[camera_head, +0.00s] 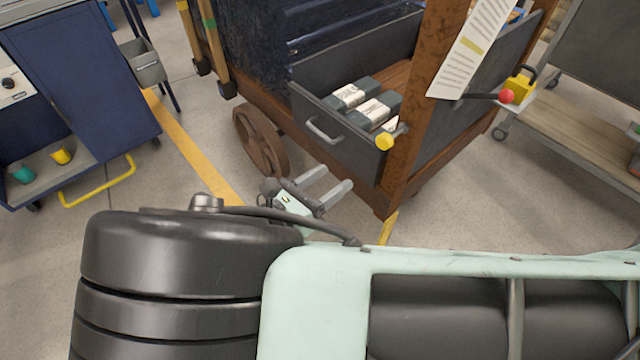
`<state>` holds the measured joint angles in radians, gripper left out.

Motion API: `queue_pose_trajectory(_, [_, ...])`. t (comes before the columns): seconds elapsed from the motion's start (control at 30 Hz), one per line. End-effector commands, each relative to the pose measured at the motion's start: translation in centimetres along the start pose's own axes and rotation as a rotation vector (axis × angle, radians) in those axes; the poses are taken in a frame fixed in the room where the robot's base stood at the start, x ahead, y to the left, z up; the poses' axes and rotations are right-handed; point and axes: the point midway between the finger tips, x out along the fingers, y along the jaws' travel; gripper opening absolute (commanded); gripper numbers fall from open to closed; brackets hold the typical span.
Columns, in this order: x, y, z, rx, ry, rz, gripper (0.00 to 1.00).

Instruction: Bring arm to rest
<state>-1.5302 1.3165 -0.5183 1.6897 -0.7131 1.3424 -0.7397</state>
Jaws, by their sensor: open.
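My gripper (325,188) shows just beyond my arm, near the middle of the view. Its two grey fingers are apart and nothing is between them. It is in front of a dark wooden cart, below an open grey drawer (338,146) with a metal handle. A gap of floor shows around the fingertips. My arm, dark with pale green covers, fills the lower part of the view and hides the floor beneath it.
The drawer holds several white-and-grey boxes (372,112). A brown post with a paper sheet (470,45) stands right of it, near a red-knobbed lever (507,96). A blue cabinet (85,75) is at left, a wheeled shelf cart (580,130) at right.

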Motion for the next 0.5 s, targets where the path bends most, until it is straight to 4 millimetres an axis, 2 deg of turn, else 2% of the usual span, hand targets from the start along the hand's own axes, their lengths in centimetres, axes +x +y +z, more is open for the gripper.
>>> queue_pose_trajectory(0.2, [-1.6,0.0,0.0,0.000,0.001,0.000,0.53])
queue_pose_trajectory(0.5, [-1.8,0.0,0.0,0.000,0.000,0.000,0.53])
